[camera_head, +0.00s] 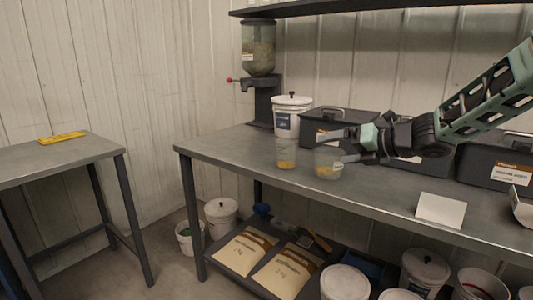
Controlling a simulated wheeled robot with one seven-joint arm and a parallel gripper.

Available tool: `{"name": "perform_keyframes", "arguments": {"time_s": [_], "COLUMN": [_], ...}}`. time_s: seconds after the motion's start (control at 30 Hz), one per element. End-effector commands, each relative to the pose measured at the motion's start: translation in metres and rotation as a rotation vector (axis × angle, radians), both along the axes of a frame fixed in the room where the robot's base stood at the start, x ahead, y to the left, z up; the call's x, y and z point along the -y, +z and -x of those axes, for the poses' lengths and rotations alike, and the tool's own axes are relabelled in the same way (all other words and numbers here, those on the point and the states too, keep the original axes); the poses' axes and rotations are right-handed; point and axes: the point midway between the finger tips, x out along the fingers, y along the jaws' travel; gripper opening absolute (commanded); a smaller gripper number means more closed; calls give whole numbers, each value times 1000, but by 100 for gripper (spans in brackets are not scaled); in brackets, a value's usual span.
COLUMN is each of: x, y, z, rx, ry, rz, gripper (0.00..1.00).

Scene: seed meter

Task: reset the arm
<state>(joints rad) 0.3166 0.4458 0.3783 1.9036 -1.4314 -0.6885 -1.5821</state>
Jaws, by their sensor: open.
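My gripper (341,146) reaches in from the right over the metal bench (240,151), its jaws open and pointing left. One clear cup (286,154) with some yellow seed in its bottom stands on the bench, left of the gripper. A second clear cup (328,163) with a little yellow seed stands between or just below the fingers. I cannot tell whether the fingers touch it. The seed dispenser (259,50) with a red-knobbed lever (231,80) stands at the bench's back left.
A white lidded bucket (291,115) and dark cases (497,165) line the back of the bench. A blank white card (440,209) stands at the front right. Sacks (240,250) and buckets fill the space below. A side table (60,158) holds a yellow tag (62,138).

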Motion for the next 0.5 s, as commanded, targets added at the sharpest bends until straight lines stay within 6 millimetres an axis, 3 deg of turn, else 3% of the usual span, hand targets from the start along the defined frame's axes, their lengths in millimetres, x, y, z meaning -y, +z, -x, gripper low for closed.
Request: {"name": "perform_keyframes", "arguments": {"time_s": [0.03,0.1,0.17,0.27,0.5], "x": [-19,-37,-50,-63,-65], "y": [1,-4,-12,-32,-85], "z": [9,25,45,91,243], "rx": [-94,-264,-425,-691,-1210], "ry": [-84,-248,-407,-690,-1398], "rz": [-50,-141,-226,-359,-596], "gripper": [100,100,100,100,100]}}
